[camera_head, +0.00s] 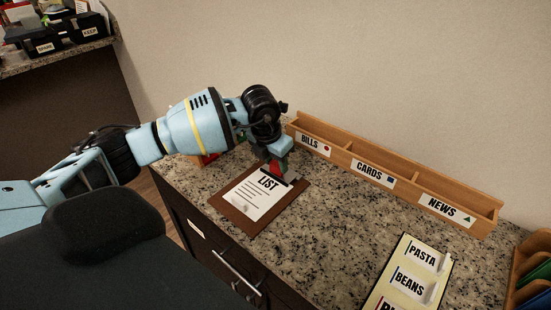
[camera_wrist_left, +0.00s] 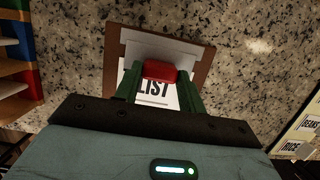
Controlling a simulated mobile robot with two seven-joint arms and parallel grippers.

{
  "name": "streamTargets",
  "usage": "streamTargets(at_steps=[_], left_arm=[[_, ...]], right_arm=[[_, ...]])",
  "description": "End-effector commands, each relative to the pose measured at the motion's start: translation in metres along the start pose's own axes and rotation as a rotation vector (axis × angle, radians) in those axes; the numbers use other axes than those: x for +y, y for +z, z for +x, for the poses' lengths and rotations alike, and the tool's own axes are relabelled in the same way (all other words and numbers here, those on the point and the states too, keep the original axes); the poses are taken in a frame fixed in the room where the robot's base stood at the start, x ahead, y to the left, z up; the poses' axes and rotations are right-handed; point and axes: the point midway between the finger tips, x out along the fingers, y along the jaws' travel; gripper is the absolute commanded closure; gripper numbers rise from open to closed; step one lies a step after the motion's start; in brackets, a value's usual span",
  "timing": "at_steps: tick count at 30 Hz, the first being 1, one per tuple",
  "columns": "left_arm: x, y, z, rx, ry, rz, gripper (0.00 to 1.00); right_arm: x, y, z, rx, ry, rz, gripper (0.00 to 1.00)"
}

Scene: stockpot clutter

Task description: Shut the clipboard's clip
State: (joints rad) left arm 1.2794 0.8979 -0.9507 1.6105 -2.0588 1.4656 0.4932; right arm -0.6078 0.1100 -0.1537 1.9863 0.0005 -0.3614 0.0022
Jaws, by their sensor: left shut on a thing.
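The clipboard (camera_head: 227,210) lies on the speckled counter, with a white sheet headed LIST (camera_head: 256,197) on it. It also shows in the wrist view (camera_wrist_left: 203,72). My left gripper (camera_head: 279,166) is over that end, pointing down. In the wrist view its green fingers (camera_wrist_left: 160,82) are shut on a red piece (camera_wrist_left: 160,71), just above the word LIST. I cannot tell whether the red piece is part of the clip, nor how far the clip is open. My right gripper is not in view.
A wooden sorter (camera_head: 345,166) labelled BILLS, CARDS and NEWS stands along the wall. A label board (camera_head: 409,270) with PASTA and BEANS lies at the front right. Coloured items (camera_head: 207,158) sit behind my left arm. The counter's middle is clear.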

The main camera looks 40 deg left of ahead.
Motion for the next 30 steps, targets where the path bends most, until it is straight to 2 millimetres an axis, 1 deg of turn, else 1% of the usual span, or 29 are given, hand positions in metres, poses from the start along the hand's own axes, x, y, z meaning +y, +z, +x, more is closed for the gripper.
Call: streamTargets(at_steps=[5, 6, 10, 20, 23, 30], left_arm=[[0.0, 0.0, 0.001, 0.001, 0.0, 0.0, 0.83], [0.0, 0.0, 0.001, 0.001, 0.0, 0.0, 0.55], [0.0, 0.0, 0.001, 0.002, 0.0, 0.0, 0.38], [0.0, 0.0, -0.003, 0.0, 0.0, 0.0, 0.38], [0.0, 0.001, -0.013, -0.002, 0.0, 0.001, 0.38], [0.0, 0.001, -0.051, -0.003, 0.001, 0.001, 0.38]], right_arm=[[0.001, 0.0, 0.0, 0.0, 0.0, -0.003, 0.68], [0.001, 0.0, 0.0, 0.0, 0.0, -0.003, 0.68], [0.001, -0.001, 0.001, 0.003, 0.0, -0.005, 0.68], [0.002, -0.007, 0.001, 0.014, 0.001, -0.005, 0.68], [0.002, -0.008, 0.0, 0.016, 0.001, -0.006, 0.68], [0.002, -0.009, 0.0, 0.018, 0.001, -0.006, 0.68]])
